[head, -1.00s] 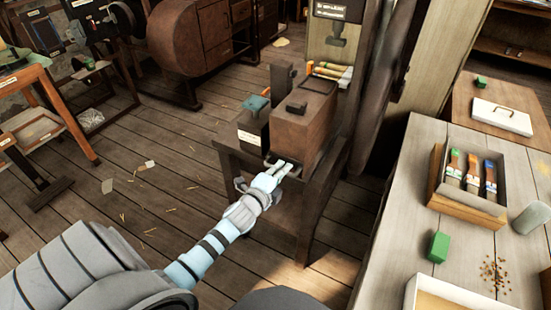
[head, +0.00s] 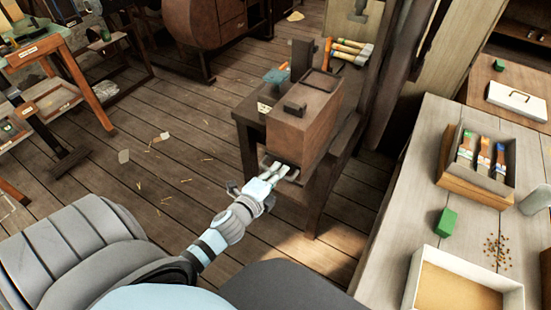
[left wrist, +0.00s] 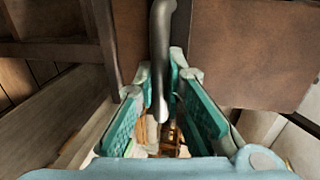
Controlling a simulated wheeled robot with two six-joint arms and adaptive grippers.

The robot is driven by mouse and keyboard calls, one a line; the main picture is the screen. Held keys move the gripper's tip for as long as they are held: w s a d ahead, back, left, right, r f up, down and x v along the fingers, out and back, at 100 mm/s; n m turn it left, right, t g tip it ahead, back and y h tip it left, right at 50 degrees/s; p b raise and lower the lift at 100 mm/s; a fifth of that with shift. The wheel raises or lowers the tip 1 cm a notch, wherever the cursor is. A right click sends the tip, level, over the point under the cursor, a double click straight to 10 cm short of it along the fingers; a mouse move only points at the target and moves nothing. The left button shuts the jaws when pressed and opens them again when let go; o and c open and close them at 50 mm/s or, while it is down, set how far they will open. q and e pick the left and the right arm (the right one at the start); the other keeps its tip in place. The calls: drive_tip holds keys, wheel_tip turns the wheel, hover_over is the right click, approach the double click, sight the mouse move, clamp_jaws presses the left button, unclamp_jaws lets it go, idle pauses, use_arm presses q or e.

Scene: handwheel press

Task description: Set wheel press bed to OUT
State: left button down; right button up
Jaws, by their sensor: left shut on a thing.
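A brown box-like block (head: 304,118) with a dark bar handle low on its front stands on a dark wooden stand (head: 243,122); I take it for the press bed, though I cannot read a label on it. My left gripper (head: 277,171) is shut on the handle at the block's near face. In the left wrist view the dark handle (left wrist: 162,50) runs between the two teal-padded fingers (left wrist: 175,92), with the brown front (left wrist: 255,50) beyond. The block now sticks out toward me past its neighbour. No handwheel can be made out. My right gripper is not in view.
A teal-topped item (head: 276,76) stands left behind the block, and orange-ended rolls (head: 351,50) lie behind it. A wooden table (head: 400,170) at right holds a tray of coloured tools (head: 475,200), a green block (head: 442,222) and a shallow box (head: 416,278).

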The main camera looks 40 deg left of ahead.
use_arm(q)
drive_tip(key=shift+s+f, duration=0.15)
drive_tip(key=shift+f, duration=0.1)
drive_tip(key=c, duration=1.7)
unclamp_jaws()
drive_tip(key=shift+s+r, duration=0.15)
drive_tip(key=shift+o, duration=0.2)
drive_tip(key=shift+r, duration=0.1)
drive_tip(key=v, duration=1.2)
